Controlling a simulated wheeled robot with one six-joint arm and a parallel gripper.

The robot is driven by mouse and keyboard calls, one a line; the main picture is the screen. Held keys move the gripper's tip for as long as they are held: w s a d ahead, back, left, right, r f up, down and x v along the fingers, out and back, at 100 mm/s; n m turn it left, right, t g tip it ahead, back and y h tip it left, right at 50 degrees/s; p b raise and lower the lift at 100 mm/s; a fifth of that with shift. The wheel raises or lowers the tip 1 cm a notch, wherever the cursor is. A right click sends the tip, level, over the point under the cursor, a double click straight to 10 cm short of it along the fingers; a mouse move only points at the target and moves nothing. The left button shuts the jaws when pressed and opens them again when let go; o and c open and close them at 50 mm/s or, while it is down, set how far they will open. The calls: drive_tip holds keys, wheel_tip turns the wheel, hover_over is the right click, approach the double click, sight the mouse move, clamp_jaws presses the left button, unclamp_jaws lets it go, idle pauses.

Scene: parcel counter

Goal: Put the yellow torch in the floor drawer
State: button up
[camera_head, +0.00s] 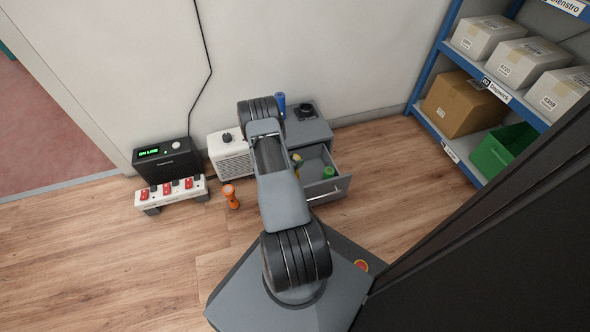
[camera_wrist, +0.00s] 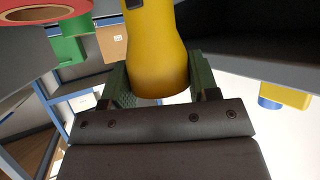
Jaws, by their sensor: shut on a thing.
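The yellow torch (camera_wrist: 160,45) fills the top middle of the wrist view. My gripper (camera_wrist: 160,88) is shut on it, with a green pad on each side of its thick end. In the head view my arm hides the gripper, and only a small yellow patch (camera_head: 297,158) shows beside the arm, over the drawer. The floor drawer (camera_head: 328,187) is pulled out of a low grey cabinet (camera_head: 308,129). A green object (camera_head: 329,172) lies in the drawer's right part. I cannot tell whether the torch touches the drawer.
An orange torch (camera_head: 231,197) stands on the floor. Left of the cabinet are a white box (camera_head: 231,155), a power strip (camera_head: 172,193) and a black display box (camera_head: 165,160). A blue object (camera_head: 281,103) is by the cabinet. A parcel shelf (camera_head: 440,112) stands right. Front-left floor is clear.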

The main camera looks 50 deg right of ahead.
drive_tip(key=shift+f+b, duration=0.9)
drive_tip(key=shift+f, duration=1.15)
drive_tip(key=o, duration=1.4)
drive_tip(key=shift+c, duration=0.2)
